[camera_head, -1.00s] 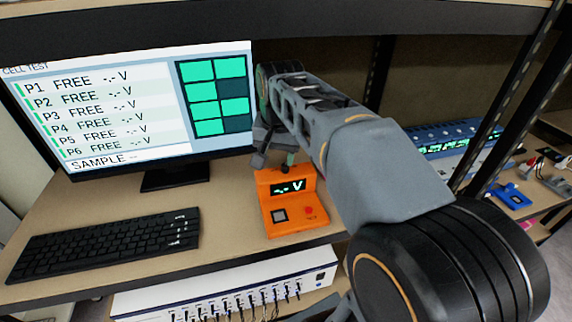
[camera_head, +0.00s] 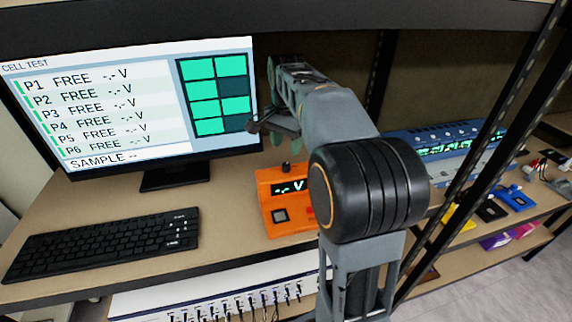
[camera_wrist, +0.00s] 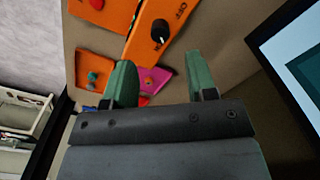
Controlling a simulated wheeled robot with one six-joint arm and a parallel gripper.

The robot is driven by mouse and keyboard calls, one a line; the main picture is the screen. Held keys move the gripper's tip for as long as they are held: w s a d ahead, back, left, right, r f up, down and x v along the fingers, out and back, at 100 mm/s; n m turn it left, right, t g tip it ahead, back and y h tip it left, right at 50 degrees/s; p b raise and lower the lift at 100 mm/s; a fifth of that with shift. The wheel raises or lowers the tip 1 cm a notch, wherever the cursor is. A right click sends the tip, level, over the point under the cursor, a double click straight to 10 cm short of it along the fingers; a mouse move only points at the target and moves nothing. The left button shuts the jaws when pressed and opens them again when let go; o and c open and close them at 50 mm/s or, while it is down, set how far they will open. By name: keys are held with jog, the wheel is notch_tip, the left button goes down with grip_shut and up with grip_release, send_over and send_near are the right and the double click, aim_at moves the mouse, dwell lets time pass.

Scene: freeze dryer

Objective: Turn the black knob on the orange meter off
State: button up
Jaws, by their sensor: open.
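The orange meter (camera_head: 292,222) stands on the desk in front of the monitor, its small display lit with "-.- V". Its black knob (camera_head: 286,168) sits on top at the back. In the wrist view the knob (camera_wrist: 160,28) shows on an orange face beside an "OFF" label, with a white mark on its lower side. My gripper (camera_head: 262,125) is above and behind the meter, near the monitor's right edge. In the wrist view its two green fingers (camera_wrist: 162,82) are apart and empty, and the knob lies beyond them, not between them. My arm covers the meter's right side.
The monitor (camera_head: 120,110) stands close to the left of my gripper. A black keyboard (camera_head: 100,243) lies at front left. A blue instrument (camera_head: 450,145) is to the right, behind a dark shelf post. The wrist view also shows a pink item (camera_wrist: 158,78).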

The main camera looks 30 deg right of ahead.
aim_at(286, 164)
notch_tip(286, 164, down, 7)
jog(key=shift+r, duration=0.1)
dwell(0.3)
jog(key=shift+c, duration=0.2)
jog(key=c, duration=0.9)
